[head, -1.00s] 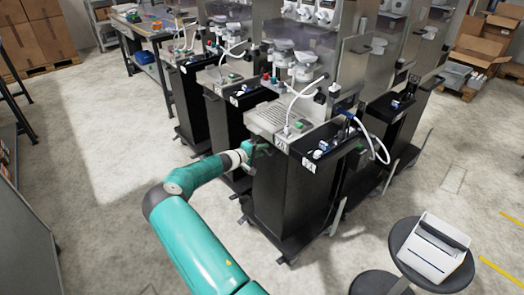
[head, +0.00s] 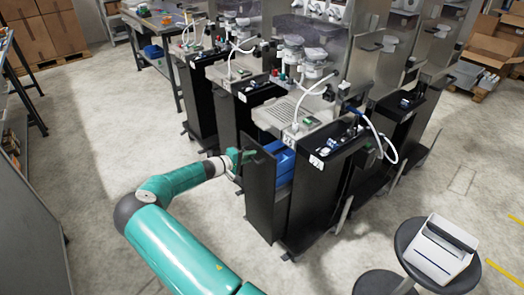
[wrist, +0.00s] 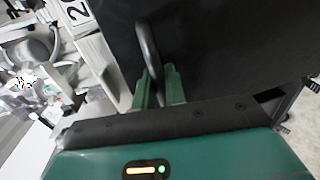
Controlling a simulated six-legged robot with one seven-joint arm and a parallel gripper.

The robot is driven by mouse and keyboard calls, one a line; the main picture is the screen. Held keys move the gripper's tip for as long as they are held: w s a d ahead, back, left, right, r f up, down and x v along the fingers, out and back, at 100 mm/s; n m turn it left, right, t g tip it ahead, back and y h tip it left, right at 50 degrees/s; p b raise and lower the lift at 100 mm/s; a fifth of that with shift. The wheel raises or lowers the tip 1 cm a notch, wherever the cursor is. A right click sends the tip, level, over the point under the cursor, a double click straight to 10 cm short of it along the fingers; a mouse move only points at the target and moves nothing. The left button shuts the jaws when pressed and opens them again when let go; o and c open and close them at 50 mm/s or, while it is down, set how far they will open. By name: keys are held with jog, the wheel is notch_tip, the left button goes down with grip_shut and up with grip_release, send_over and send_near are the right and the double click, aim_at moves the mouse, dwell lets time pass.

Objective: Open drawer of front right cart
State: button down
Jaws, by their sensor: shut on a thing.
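The front right cart (head: 325,190) is a black cabinet with dispensing equipment on its top. Its drawer (head: 261,190) has a tall black front and stands partly pulled out toward the left. Blue contents (head: 284,165) show in the gap behind the front. My gripper (head: 240,157) is at the upper part of the drawer front. In the wrist view my green gripper fingers (wrist: 158,88) are shut on the curved grey handle (wrist: 149,50) of the dark drawer front (wrist: 220,45). The lower part of the handle is partly hidden by the fingers.
More black carts (head: 235,115) stand in a row behind on the left. A round stool (head: 395,243) with a white and grey device (head: 440,248) stands at the lower right. Open floor (head: 100,170) lies left of the cart. A shelf unit (head: 25,200) lines the left edge.

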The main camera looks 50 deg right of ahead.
jog(key=f+v, duration=0.3)
jog(key=v, duration=1.5)
jog(key=shift+a+f, duration=0.2)
jog(key=shift+a, duration=0.35)
jog(key=shift+w, duration=0.1)
jog(key=c, duration=1.8)
grip_release()
jog(key=v, duration=1.3)
jog(key=shift+a, duration=0.4)
jog(key=shift+r, duration=0.1)
